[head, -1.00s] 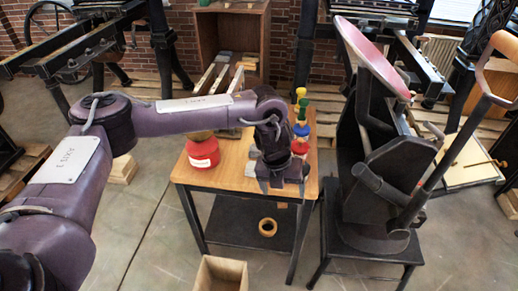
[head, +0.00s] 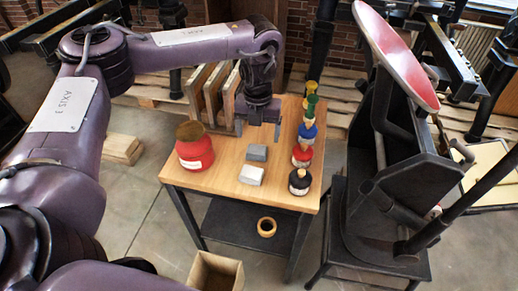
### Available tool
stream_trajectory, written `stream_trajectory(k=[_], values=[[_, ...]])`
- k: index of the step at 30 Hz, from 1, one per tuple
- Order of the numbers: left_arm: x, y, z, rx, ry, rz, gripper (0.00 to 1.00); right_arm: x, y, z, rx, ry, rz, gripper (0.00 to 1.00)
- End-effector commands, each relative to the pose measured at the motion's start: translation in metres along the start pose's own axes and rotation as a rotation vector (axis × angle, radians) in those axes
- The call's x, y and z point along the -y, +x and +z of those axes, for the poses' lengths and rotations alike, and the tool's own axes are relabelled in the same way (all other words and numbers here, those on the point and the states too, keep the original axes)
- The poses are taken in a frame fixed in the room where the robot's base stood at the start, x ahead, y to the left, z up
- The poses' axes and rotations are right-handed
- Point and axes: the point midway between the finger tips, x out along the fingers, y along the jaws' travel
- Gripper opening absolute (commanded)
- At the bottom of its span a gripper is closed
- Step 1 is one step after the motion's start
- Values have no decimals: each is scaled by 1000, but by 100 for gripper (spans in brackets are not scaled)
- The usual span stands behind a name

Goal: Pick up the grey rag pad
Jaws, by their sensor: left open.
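I cannot tell for sure which is the rag pad. My left gripper (head: 260,127) points down with its fingers apart and empty, a little behind the darker pad and apart from it. My right gripper is not in view.
A red pot with a brown top (head: 195,150) stands left on the table (head: 225,195). Several colored bottles (head: 303,155) line its right edge. Upright wooden frames (head: 213,95) stand at the back left. A black press (head: 400,150) stands to the right.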

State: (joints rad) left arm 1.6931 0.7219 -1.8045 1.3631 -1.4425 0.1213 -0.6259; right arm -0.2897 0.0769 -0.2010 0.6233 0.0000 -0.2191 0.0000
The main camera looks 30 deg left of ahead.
Motion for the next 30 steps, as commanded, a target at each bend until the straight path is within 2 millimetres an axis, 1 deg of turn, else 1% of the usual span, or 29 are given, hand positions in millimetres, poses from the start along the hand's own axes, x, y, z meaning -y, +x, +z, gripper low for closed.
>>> stream_trajectory(k=[1, 3, 6, 9, 12, 16, 20, 30], values=[[-1, 6, -1, -2, 0, 0, 82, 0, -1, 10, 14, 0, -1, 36], [-2, 12, -2, -1, 0, 0, 82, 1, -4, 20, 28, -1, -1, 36], [-3, 28, -4, -2, 1, 0, 82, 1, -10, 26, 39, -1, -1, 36], [-3, 43, -4, -1, 0, 0, 82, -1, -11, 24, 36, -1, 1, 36], [-3, 52, -4, 0, 0, 0, 82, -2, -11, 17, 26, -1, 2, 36], [-3, 55, -4, 1, 0, -1, 82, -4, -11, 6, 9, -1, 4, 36], [-3, 54, -4, 1, 0, -1, 82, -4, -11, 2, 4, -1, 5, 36], [-3, 54, -4, 1, 0, -1, 37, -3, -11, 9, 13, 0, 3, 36]])
